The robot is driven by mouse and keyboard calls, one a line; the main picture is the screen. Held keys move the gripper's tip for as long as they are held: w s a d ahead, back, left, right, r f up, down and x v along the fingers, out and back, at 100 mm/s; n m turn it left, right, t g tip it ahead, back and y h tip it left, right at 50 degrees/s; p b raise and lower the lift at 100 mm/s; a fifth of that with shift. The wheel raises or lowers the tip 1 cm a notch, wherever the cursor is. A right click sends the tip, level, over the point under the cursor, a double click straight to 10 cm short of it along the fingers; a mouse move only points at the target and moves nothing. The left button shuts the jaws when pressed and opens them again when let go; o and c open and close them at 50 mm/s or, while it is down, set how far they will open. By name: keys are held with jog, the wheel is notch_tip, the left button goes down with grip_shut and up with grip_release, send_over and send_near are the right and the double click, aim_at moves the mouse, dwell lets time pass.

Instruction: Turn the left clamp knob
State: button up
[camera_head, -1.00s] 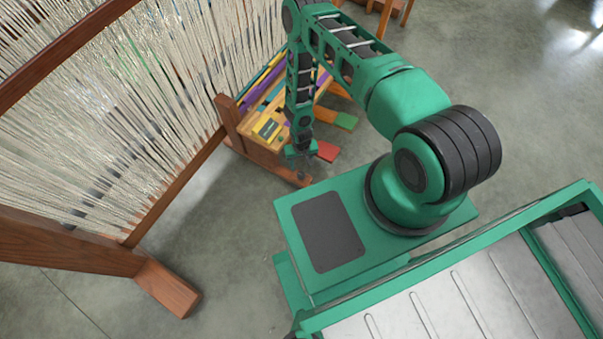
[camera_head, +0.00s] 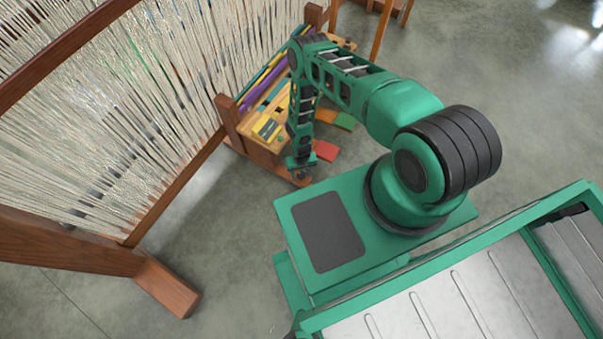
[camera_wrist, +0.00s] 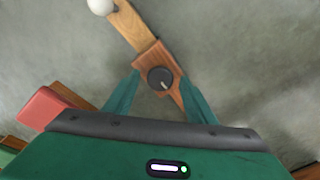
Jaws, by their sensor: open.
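A round black clamp knob (camera_wrist: 160,78) with a pale pointer mark sits on a reddish-brown wooden block (camera_wrist: 148,58) in the wrist view. It is the only knob I can make out, so I cannot tell from the pictures whether it is the left one. My gripper (camera_wrist: 160,75) is open, its two green fingers on either side of the knob in the picture. Whether they reach down to its height, I cannot tell. In the head view my gripper (camera_head: 301,170) hangs low by the loom's wooden foot, and the knob is hidden.
A large wooden loom frame (camera_head: 170,188) strung with pale threads fills the left. Colored pedals, including a red one (camera_head: 326,151), lie close behind my gripper. A white ball (camera_wrist: 100,6) sits at the end of a light wooden bar. Bare concrete floor lies around.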

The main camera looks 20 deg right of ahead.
jog(key=c, duration=1)
jog(key=shift+c, duration=0.2)
